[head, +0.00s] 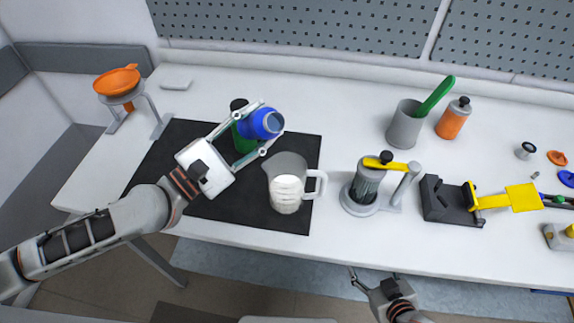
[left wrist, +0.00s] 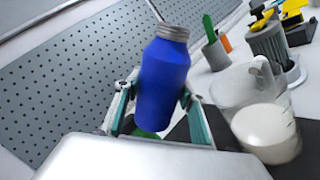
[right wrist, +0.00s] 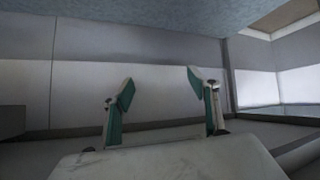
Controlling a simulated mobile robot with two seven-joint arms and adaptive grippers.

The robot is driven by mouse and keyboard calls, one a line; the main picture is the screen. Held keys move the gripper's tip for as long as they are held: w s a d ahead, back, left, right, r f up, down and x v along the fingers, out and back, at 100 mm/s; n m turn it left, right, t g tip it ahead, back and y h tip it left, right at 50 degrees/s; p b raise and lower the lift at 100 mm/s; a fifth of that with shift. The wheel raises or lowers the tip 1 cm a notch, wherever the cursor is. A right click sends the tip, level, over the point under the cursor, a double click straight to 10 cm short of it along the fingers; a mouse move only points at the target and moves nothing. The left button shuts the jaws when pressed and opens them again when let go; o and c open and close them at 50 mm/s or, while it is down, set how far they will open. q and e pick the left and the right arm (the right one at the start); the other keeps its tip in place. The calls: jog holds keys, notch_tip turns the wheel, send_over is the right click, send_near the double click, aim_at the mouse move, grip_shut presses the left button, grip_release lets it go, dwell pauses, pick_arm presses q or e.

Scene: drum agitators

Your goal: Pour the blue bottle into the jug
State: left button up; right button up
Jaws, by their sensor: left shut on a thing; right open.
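The blue bottle (head: 258,124) is held above the black mat (head: 210,206), tilted with its open grey mouth toward the right. My left gripper (head: 265,127) is shut on it, one finger on each side; the left wrist view shows the bottle (left wrist: 163,85) between the fingers. The clear jug (head: 288,170) stands upright on the mat, its handle to the right, with white contents. It is just right of and below the bottle, apart from it; the jug also shows in the left wrist view (left wrist: 240,92). My right gripper (right wrist: 160,95) is open and empty, low in front of the table.
A green bottle (head: 242,142) with a black cap stands behind my left gripper. A grey stirrer device (head: 366,185) with a yellow arm stands right of the jug. An orange funnel (head: 116,80) on a stand is at left. A grey cup (head: 404,124) and orange bottle (head: 453,120) stand behind.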

pick_arm(q)
jog(key=shift+w+f, duration=0.2)
jog(key=shift+s+f+m+b, duration=0.1)
jog(key=shift+f+m+b, duration=0.05)
jog(key=shift+m+b, duration=0.15)
pick_arm(e)
jog(key=shift+w+a, duration=0.1)
jog(key=shift+w, duration=0.15)
pick_arm(q)
jog(key=shift+a+f+b, duration=0.1)
jog(key=shift+f+b, duration=0.2)
jog(key=shift+b, duration=0.05)
jog(key=shift+f+b, duration=0.2)
jog(key=shift+b, duration=0.2)
jog(key=shift+f+m+b, duration=0.3)
jog(key=shift+m+b, duration=0.05)
jog(key=shift+m, duration=0.05)
jog(key=shift+r, duration=0.2)
jog(key=shift+w, duration=0.2)
pick_arm(e)
jog(key=shift+w+a+y, duration=0.3)
jog(key=shift+w+a, duration=0.2)
jog(key=shift+a, duration=0.25)
pick_arm(q)
jog(key=shift+s+r+m, duration=0.1)
jog(key=shift+m, duration=0.2)
pick_arm(e)
jog(key=shift+s+f, duration=0.15)
jog(key=shift+f, duration=0.1)
